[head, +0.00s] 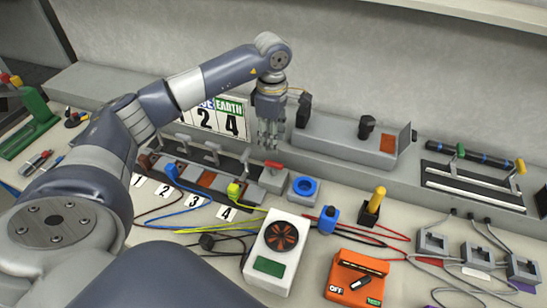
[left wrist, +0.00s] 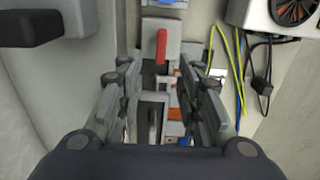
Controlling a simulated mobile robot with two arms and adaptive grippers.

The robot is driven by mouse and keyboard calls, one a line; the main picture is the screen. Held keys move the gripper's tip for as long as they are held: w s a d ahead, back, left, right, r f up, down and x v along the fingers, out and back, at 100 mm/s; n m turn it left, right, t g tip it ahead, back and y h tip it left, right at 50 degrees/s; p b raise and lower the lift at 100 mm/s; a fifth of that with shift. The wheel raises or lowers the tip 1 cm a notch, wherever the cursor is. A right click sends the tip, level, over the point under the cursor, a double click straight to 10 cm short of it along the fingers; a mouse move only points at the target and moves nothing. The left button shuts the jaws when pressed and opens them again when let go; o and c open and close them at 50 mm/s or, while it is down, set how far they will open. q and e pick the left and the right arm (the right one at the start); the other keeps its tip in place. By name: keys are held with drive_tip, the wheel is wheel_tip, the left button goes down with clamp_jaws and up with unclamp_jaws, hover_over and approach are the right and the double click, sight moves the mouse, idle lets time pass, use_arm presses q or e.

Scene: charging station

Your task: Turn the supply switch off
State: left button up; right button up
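A small grey switch box (head: 273,180) with a red lever (head: 273,164) stands at the right end of the row of terminals. In the left wrist view the red lever (left wrist: 161,46) lies ahead of and between the fingertips. My left gripper (head: 268,148) points down above and close to this box, its fingers apart and empty; the gap also shows in the left wrist view (left wrist: 158,62). I see no contact with the lever. An orange box (head: 345,264) at the front right has an OFF label and a small black switch (head: 361,283). My right gripper is out of view.
Coloured cables (head: 185,208) cross the bench front. A grey ledge (head: 345,138) with black knobs runs behind. Grey connectors (head: 432,241) stand at the right.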

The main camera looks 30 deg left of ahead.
sight(272, 162)
use_arm(q)
wheel_tip(272, 162, down, 7)
drive_tip(key=shift+f+p, duration=0.15)
drive_tip(key=shift+p, duration=0.7)
drive_tip(key=shift+s+f, duration=0.1)
drive_tip(key=shift+f, duration=0.5)
clamp_jaws()
